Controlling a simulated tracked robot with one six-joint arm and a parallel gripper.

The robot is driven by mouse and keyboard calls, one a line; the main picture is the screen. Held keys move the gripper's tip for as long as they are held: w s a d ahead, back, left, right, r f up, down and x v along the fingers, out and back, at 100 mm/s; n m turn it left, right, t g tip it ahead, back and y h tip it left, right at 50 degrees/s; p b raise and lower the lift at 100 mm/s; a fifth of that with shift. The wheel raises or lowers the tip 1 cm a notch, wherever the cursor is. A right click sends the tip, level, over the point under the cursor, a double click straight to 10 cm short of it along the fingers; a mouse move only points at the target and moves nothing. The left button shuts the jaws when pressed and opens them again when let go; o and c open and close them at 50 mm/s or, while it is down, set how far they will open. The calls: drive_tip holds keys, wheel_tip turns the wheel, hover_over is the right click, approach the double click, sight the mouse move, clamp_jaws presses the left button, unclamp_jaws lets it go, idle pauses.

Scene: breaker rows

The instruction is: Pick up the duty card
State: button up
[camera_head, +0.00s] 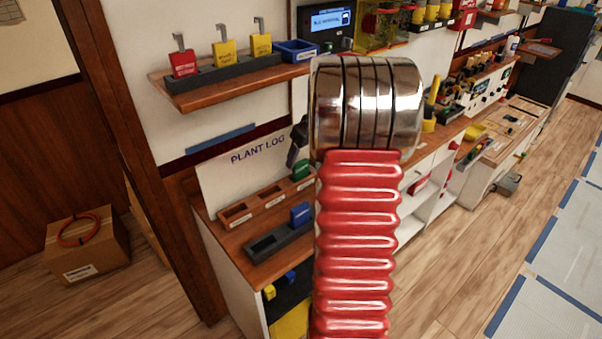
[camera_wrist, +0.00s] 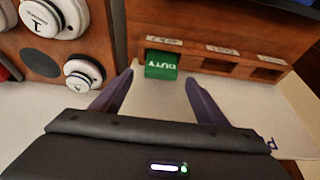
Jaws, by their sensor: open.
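The duty card is a small green block marked "DUTY" (camera_wrist: 161,66), reading upside down in the wrist view. It sits in the left slot of a wooden rack (camera_wrist: 235,72) there. In the head view the green card (camera_head: 302,170) is at the right end of that rack (camera_head: 262,206); the other two slots look empty. My gripper (camera_wrist: 163,95) is open and empty, its dark fingertips apart, with the card ahead between them in the picture and not visibly touched. In the head view my red ribbed arm hides most of the gripper.
A dark tray with a blue block (camera_head: 301,213) stands in front of the rack. A white "PLANT LOG" board (camera_head: 250,165) rises behind it. Above, a shelf (camera_head: 215,90) holds red and yellow padlocks. In the wrist view, round white dials (camera_wrist: 50,18) are at left.

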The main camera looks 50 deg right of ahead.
sight(301, 162)
drive_tip(key=x, duration=0.4)
drive_tip(key=shift+f, duration=0.2)
drive_tip(key=shift+c, duration=0.2)
drive_tip(key=c, duration=1.1)
drive_tip(key=shift+s+r, duration=0.1)
drive_tip(key=shift+s+r, duration=0.15)
drive_tip(key=shift+r, duration=0.35)
wheel_tip(301, 162, up, 10)
drive_tip(key=shift+r, duration=0.2)
drive_tip(key=s, duration=0.6)
drive_tip(key=s+a, duration=0.1)
drive_tip(key=s, duration=0.6)
drive_tip(key=s+a, duration=0.1)
drive_tip(key=s, duration=0.5)
drive_tip(key=shift+s+a, duration=0.15)
drive_tip(key=shift+s, duration=0.15)
